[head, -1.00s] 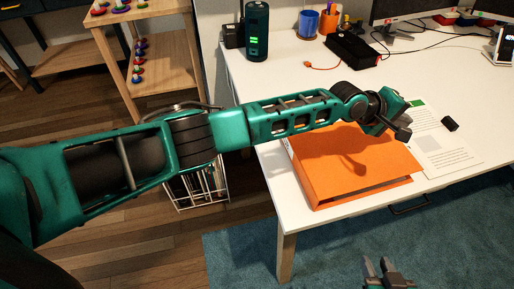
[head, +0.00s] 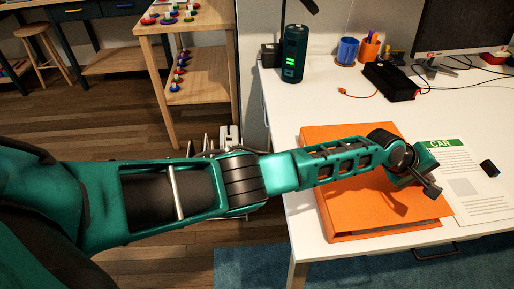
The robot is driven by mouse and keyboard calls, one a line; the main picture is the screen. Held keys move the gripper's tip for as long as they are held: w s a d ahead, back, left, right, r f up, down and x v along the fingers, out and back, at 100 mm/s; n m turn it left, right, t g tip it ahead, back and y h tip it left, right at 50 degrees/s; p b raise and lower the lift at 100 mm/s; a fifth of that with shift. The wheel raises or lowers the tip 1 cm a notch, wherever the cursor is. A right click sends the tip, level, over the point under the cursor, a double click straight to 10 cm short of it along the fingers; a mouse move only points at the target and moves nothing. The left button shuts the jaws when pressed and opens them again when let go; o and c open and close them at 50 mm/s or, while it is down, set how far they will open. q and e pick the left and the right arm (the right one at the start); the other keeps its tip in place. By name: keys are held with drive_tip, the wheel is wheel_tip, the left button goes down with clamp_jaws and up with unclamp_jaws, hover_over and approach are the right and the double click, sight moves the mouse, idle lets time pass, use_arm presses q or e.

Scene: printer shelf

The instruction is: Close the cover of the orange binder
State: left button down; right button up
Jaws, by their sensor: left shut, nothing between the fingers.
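The orange binder (head: 352,207) lies on the white desk with its cover down flat over it, as far as I can see. Its spine side is at the left and its front edge runs near the desk's front edge. My left arm crosses over the binder and hides part of its middle. My left gripper (head: 432,189) is shut and empty at the binder's right side, low over the cover; I cannot tell if it touches. My right gripper is not in view.
A green cylinder (head: 294,54), blue cup (head: 347,51), orange pen holder (head: 368,50) and black box (head: 390,81) stand behind. The desk between is clear.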

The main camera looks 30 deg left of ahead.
use_arm(q)
wheel_tip(320, 180, up, 5)
drive_tip(key=p, duration=0.5)
drive_tip(key=shift+f, duration=0.15)
wheel_tip(320, 180, up, 9)
drive_tip(key=p, duration=0.2)
drive_tip(key=s+a+f+m, duration=0.1)
drive_tip(key=s+f, duration=0.1)
drive_tip(key=s+a+f+m, duration=0.1)
drive_tip(key=s+a+f, duration=0.1)
drive_tip(key=s, duration=0.1)
drive_tip(key=s+a+f+m, duration=0.1)
drive_tip(key=s+a+f, duration=0.1)
drive_tip(key=s, duration=0.1)
drive_tip(key=shift+s+a+f+g, duration=0.2)
drive_tip(key=shift+a+f+g, duration=0.05)
drive_tip(key=shift+g, duration=0.05)
drive_tip(key=m+y, duration=0.2)
hover_over(345, 213)
wheel_tip(345, 213, down, 4)
drive_tip(key=shift+f, duration=0.1)
drive_tip(key=s+a+m+g+y, duration=0.2)
drive_tip(key=s+a+m+y, duration=0.3)
drive_tip(key=s+a, duration=1.4)
drive_tip(key=w+d+f+t, duration=0.2)
drive_tip(key=w+f+t, duration=0.5)
drive_tip(key=f, duration=0.1)
drive_tip(key=shift+w+d+f+h, duration=0.2)
drive_tip(key=shift+f+h, duration=0.1)
